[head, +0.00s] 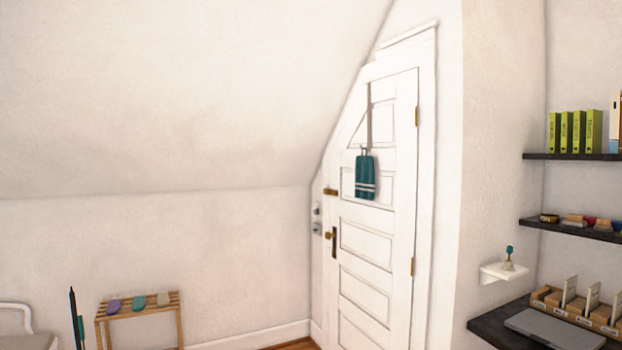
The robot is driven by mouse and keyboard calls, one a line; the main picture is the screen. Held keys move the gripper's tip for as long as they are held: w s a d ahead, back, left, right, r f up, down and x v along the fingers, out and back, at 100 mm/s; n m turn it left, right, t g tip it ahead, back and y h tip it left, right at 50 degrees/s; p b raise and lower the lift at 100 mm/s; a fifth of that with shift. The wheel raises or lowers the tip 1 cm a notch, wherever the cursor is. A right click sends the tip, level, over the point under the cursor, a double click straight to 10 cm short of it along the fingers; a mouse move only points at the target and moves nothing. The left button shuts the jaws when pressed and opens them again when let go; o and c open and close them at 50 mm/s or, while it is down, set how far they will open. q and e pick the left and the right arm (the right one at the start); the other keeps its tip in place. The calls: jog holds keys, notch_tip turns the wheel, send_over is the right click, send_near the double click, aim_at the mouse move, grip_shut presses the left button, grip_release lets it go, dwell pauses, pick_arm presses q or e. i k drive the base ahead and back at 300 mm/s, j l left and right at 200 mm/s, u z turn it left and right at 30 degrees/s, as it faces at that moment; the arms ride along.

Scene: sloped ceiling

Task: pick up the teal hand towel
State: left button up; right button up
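The teal hand towel (365,178) hangs from an over-door hook (365,149) on the white door (365,240), near the door's upper part. It has pale stripes near its lower end and hangs straight down. Neither my left nor my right gripper shows in the head view.
A slatted wooden rack (139,307) with several small coloured items stands low at the left. Dark shelves (572,157) with green binders are at the right, above a dark desktop (490,325) with a laptop. A small white wall shelf (503,272) juts out beside the desktop. The ceiling slopes at the left.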

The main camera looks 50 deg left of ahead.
aim_at(364, 168)
jog(key=u, duration=1.3)
jog(key=i+j+z, duration=0.1)
jog(key=i+j, duration=0.2)
jog(key=i, duration=0.3)
jog(key=i+j+z, duration=0.1)
jog(key=i+j, duration=0.2)
jog(key=i, duration=0.25)
jog(key=i+j+z, duration=0.1)
jog(key=i+j, duration=0.25)
jog(key=i, duration=0.25)
